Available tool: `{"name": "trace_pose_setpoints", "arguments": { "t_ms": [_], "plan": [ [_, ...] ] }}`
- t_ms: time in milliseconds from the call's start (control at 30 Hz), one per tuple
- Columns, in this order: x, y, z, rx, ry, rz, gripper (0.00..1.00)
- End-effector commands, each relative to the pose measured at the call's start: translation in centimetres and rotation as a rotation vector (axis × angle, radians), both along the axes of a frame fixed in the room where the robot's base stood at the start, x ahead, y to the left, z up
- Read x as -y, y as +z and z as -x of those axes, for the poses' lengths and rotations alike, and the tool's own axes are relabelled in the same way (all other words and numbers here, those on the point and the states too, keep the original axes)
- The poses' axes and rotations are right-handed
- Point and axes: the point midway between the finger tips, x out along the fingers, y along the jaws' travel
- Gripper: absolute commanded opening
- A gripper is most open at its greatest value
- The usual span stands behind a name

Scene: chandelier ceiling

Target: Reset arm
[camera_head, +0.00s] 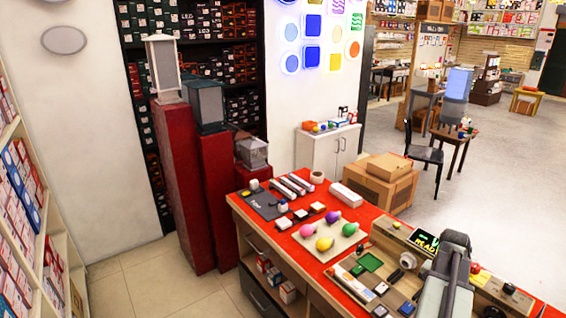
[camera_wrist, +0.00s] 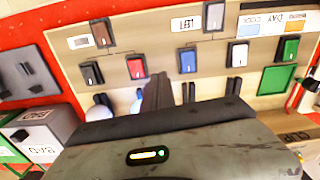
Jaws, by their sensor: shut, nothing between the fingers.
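My gripper (camera_wrist: 168,90) shows in the wrist view as dark narrow fingers, shut and empty, above a wooden panel (camera_wrist: 120,49) with labelled switches. Its grey body fills the lower middle of that view and hides part of the panel. In the head view my grey arm (camera_head: 448,278) rises at the lower right, over the right part of the red table (camera_head: 240,207). The fingers cannot be made out clearly there.
The table holds colored bulbs (camera_head: 333,217) on a pale board, a green square (camera_head: 371,262) and several small parts. A cardboard box (camera_head: 378,190) and a white cabinet (camera_head: 322,153) stand behind it. Red pedestals (camera_head: 180,185) with lanterns stand left. Open floor lies at the right.

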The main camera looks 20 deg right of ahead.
Motion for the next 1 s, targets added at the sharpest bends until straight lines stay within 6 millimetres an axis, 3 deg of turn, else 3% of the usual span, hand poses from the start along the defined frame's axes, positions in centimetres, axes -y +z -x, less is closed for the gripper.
{"name": "trace_pose_setpoints", "arguments": {
  "t_ms": [33, 100, 167, 300, 400, 500, 600, 700, 767, 1000],
  "plan": [
    [-2.6, 0.0, -3.2, 0.001, 0.069, 0.0, 0.0],
    [-7.1, 0.0, -7.4, 0.001, 0.175, 0.0, 0.0],
    [-11.5, 0.0, -10.6, 0.0, 0.268, 0.0, 0.0],
    [-22.5, 0.0, -16.1, 0.0, 0.495, 0.001, 0.0],
    [-31.0, 0.1, -18.3, 0.001, 0.673, 0.001, 0.0],
    [-38.7, 0.1, -18.9, 0.001, 0.843, 0.001, 0.0],
    [-44.2, 0.1, -18.6, 0.001, 0.982, 0.001, 0.0],
    [-47.5, 0.1, -17.6, 0.001, 1.09, 0.001, 0.0],
    [-47.2, 0.1, -16.8, 0.0, 1.141, 0.002, 0.0],
    [-47.2, 0.1, -17.2, 0.001, 1.177, 0.001, 0.0]
  ]
}}
